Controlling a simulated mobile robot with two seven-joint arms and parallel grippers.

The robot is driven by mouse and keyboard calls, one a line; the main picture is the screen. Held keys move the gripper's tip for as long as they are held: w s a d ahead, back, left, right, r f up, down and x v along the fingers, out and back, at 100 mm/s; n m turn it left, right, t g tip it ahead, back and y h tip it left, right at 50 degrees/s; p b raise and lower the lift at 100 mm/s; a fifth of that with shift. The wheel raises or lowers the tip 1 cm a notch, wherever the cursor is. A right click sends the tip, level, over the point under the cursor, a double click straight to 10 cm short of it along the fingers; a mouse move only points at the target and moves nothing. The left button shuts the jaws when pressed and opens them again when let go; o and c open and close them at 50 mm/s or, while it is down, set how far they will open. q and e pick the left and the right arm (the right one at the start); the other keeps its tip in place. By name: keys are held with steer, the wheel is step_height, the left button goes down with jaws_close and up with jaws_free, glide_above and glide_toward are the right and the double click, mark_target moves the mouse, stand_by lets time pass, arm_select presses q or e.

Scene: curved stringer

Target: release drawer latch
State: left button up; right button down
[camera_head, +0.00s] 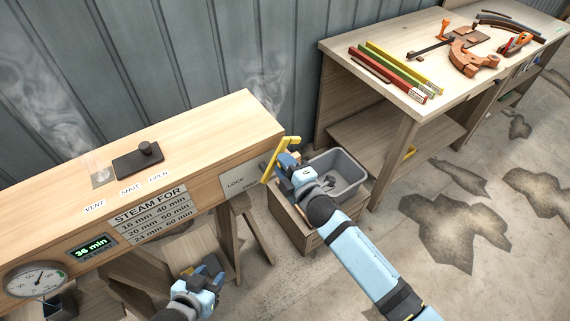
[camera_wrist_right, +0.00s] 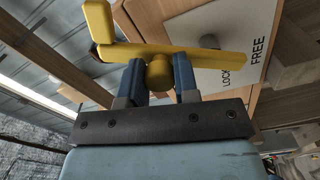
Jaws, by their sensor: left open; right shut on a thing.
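The yellow latch lever (camera_head: 279,156) is at the right end of the wooden steam box, by a pale plate (camera_head: 240,181) marked LOCK and FREE. In the right wrist view the lever (camera_wrist_right: 205,58) runs across in front of the plate (camera_wrist_right: 212,42), with a short upturned end at left. My right gripper (camera_head: 284,163) is shut on the lever's round yellow knob (camera_wrist_right: 158,73), which sits between its blue fingers. In the head view the lever slants, upper end to the right. My left gripper (camera_head: 209,271) is open and empty, low in front of the box.
The steam box top (camera_head: 215,125) carries a dark slide plate with a knob (camera_head: 139,159) near VENT, SHUT and OPEN labels. A grey bin (camera_head: 341,175) stands behind my right arm. A workbench (camera_head: 400,90) with coloured bars and tools is at upper right. Steam rises nearby.

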steer(key=c, duration=0.9)
jaws_free()
steer(key=shift+o, duration=0.2)
steer(key=b+v, duration=0.2)
steer(key=v, duration=1.1)
steer(key=shift+s+d, duration=0.25)
steer(key=shift+s, duration=0.1)
steer(key=s+d+f+m+g+h+p, duration=0.1)
steer(key=s+d+f+m+h, duration=0.2)
steer(key=s+d+f+m, duration=0.2)
steer(key=s+d+f+m+g+h+p, duration=0.1)
steer(key=s+d+f+m+h, duration=0.3)
steer(key=s+d+m, duration=0.5)
step_height(320, 180, down, 3)
steer(key=m+g, duration=0.1)
steer(key=m, duration=0.4)
steer(key=shift+s+d+r+g, duration=0.15)
steer(key=shift+s+d+g, duration=0.05)
steer(key=shift+s+g, duration=0.15)
